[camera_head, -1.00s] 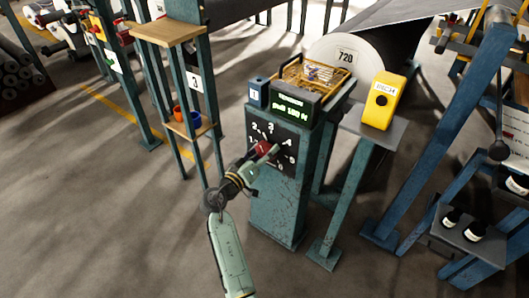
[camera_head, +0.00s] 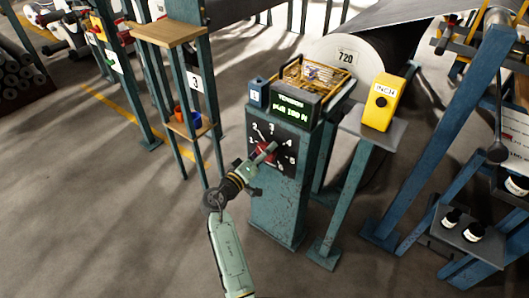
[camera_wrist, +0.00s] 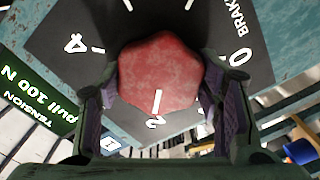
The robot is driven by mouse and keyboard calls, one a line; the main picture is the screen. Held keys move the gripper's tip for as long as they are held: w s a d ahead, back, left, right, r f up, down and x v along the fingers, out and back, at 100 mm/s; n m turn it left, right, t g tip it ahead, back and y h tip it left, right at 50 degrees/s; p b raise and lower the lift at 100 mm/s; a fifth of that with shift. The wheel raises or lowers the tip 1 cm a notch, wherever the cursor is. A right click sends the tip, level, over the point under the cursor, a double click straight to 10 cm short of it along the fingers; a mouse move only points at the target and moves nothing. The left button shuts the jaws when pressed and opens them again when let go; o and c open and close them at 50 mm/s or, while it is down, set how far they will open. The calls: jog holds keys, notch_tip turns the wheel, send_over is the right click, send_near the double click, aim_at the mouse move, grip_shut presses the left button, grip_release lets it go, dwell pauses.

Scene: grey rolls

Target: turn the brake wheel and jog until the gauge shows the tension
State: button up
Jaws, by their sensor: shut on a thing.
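The red brake wheel (camera_head: 264,153) sits on a black numbered dial (camera_head: 259,131) on the front of a blue-green post. My gripper (camera_head: 266,155) is at the wheel. In the wrist view my gripper (camera_wrist: 163,103) is shut on the red wheel (camera_wrist: 160,70), one finger on each side. The wheel's white mark points at the 2; the 4 and 0 also show, other digits are hidden. The tension display (camera_head: 292,107) above the dial seems to read pull 100 N, as it does in the wrist view (camera_wrist: 36,100). A yellow box labelled INCH (camera_head: 384,103) has a black button.
A large grey roll marked 720 (camera_head: 345,62) is behind. A blue frame (camera_head: 460,120) stands at right and a wooden shelf (camera_head: 165,32) at left. Open floor lies in front.

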jog(key=o, duration=1.2)
jog(key=shift+c, duration=0.2)
jog(key=v, duration=1.2)
